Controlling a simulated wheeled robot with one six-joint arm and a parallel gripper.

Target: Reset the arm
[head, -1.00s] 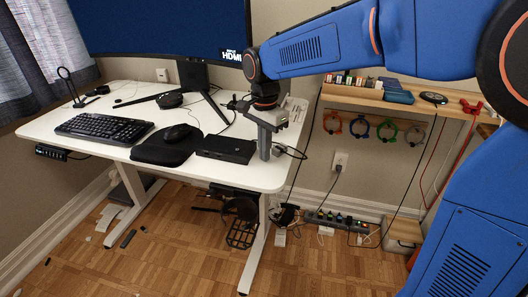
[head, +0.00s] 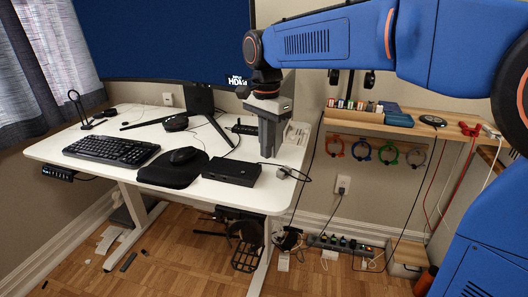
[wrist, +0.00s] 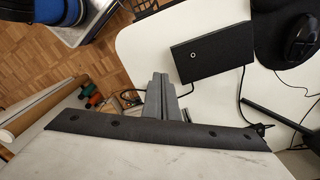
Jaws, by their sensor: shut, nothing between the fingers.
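My gripper (head: 269,150) points down over the right end of the white standing desk (head: 90,147). Its grey fingers are together with nothing between them. In the wrist view the shut fingers (wrist: 160,98) show near the desk's rounded edge, beside a black box (wrist: 210,54). In the head view the black box (head: 231,170) lies left of the fingers. How far the fingertips are above the desk is hard to tell.
A keyboard (head: 111,150), a mouse on a black mat (head: 165,170) and a monitor (head: 165,40) occupy the desk. A wooden shelf (head: 380,124) with small items is on the right wall, with coloured rings hanging below. A power strip (head: 338,244) lies near the floor.

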